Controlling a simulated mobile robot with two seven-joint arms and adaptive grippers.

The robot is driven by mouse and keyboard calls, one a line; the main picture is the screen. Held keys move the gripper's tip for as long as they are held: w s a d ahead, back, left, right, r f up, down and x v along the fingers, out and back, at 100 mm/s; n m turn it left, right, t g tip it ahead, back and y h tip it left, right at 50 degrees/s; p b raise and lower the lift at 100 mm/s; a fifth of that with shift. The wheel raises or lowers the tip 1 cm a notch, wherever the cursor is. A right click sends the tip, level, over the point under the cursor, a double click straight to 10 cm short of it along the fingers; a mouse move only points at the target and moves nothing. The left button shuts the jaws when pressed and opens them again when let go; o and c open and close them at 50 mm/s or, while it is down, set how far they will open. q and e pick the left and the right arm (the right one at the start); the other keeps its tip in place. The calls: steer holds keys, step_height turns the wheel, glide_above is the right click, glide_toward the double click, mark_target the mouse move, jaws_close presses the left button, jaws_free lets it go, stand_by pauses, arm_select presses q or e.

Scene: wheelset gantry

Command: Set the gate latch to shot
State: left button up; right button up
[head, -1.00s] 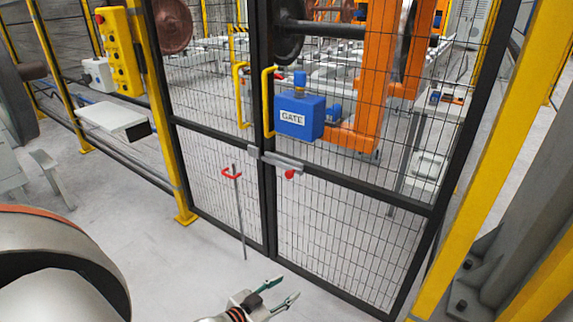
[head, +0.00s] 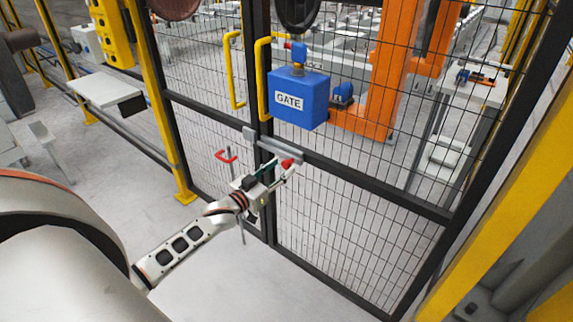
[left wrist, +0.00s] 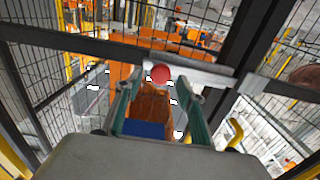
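The gate latch is a grey sliding bar (head: 281,149) on the mid rail of the mesh gate, with a red knob (head: 288,163) near its right end. In the left wrist view the bar (left wrist: 205,76) runs across the rail and the red knob (left wrist: 160,74) sits between the two fingertips or just beyond them. My left gripper (head: 280,169) is at the knob with its green-edged fingers (left wrist: 158,88) apart. I cannot tell whether they touch the knob. A blue box marked GATE (head: 300,98) is above the latch. My right gripper is not in view.
Yellow handles (head: 237,70) stand on the gate beside the dark centre posts. A red T-handled rod (head: 226,156) hangs left of the latch. A yellow post (head: 490,190) stands at the right. The floor (head: 225,285) before the gate is clear.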

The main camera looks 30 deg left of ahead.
mark_target(285, 165)
arm_select(q)
steer(key=shift+w, duration=1.15)
steer(key=shift+w+d, duration=0.1)
steer(key=shift+w, duration=0.45)
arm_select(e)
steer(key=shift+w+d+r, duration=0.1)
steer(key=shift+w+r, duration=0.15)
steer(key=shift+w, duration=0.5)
arm_select(q)
jaws_close()
steer(key=a, duration=0.5)
steer(key=shift+w+a, duration=0.25)
steer(key=shift+a, duration=0.45)
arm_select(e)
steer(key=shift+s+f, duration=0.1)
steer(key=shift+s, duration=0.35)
